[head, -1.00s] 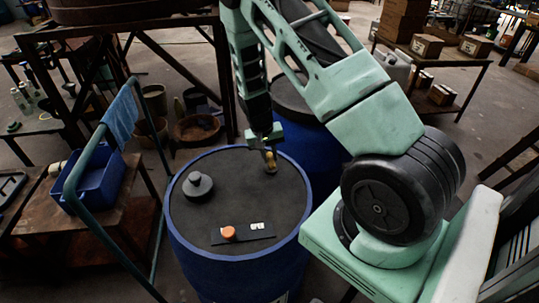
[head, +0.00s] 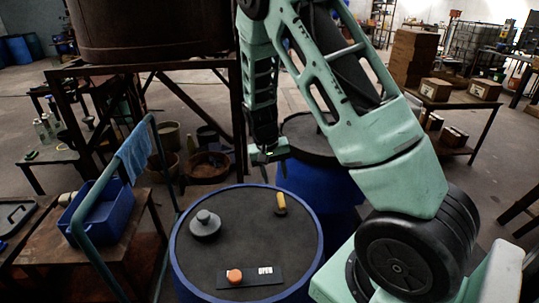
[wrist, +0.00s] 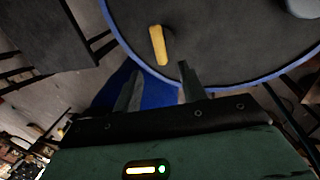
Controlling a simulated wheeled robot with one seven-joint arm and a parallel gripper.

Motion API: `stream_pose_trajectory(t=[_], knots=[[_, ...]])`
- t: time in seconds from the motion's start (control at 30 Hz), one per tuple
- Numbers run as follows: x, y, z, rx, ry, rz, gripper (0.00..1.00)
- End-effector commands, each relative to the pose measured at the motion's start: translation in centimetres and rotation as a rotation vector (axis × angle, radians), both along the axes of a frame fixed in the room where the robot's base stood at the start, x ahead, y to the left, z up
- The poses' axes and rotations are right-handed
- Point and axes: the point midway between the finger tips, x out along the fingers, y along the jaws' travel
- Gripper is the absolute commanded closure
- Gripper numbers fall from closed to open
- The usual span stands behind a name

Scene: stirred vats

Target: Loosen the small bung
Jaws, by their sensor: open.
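The blue drum (head: 178,276) has a dark top with two fittings. A small one with a yellow handle (head: 281,203), which looks like the small bung, stands near the far right rim. A larger grey round bung (head: 205,225) sits at the left. My gripper (head: 269,160) is open and empty, above and beyond the drum's far rim, apart from the yellow handle. In the wrist view the yellow handle (wrist: 158,45) lies just beyond my open fingertips (wrist: 160,75), with its dark base partly hidden behind it.
A dark plate with an orange knob (head: 234,276) and a white "OPEN" label lies on the drum's near side. A second blue drum (head: 318,188) stands behind. A green rail (head: 85,200) and a bench with a blue bin (head: 104,215) are at left.

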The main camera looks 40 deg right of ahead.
Motion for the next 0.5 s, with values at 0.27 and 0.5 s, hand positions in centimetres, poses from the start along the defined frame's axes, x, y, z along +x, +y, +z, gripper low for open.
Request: stream_pose_trajectory(t=[0.27, 0.5], knots=[[0.8, 0.9, 5.8, -0.001, -0.005, 0.002, 0.59], [1.0, 1.3, 8.0, 0.0, -0.002, 0.001, 0.59]])
